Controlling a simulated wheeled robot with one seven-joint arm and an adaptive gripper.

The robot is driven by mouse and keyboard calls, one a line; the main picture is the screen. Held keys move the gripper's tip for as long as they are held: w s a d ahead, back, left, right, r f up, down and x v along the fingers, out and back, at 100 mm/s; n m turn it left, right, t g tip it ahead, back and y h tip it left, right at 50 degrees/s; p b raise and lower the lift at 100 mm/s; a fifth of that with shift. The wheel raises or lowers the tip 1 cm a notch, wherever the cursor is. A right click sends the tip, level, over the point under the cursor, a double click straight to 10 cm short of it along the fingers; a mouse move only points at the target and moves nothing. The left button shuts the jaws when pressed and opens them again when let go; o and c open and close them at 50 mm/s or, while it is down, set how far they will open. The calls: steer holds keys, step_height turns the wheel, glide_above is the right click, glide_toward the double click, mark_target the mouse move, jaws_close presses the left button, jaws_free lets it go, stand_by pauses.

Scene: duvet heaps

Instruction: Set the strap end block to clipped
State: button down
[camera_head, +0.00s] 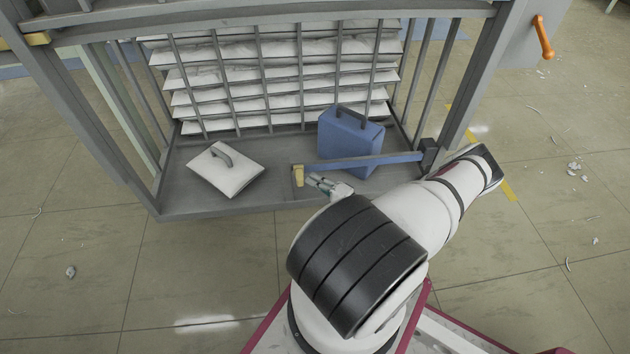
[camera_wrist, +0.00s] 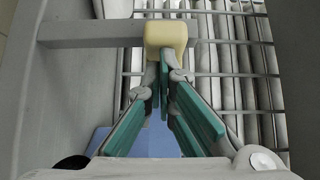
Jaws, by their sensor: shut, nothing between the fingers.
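The strap (camera_head: 370,160) is a blue-grey band running left from a dark mount (camera_head: 429,155) on the right post of the cage. Its left end carries the yellow end block (camera_head: 298,175), well short of the left post. My gripper (camera_head: 313,180) is shut and empty, close beside the block on its right. In the wrist view the yellow block (camera_wrist: 166,36) sits straight ahead of the closed fingertips (camera_wrist: 165,66); I cannot tell whether they touch. The strap (camera_wrist: 90,33) crosses there as a grey bar. No catch for the block shows clearly.
The grey cage (camera_head: 185,213) holds a stack of white folded layers (camera_head: 275,80) behind bars. A white handled bundle (camera_head: 228,172) and a blue handled case (camera_head: 345,140) stand on its floor, the case behind the strap. An orange handle (camera_head: 543,38) is at upper right.

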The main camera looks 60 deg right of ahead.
steer(key=shift+a, duration=0.2)
steer(key=s, duration=1.2)
steer(key=shift+a, duration=0.3)
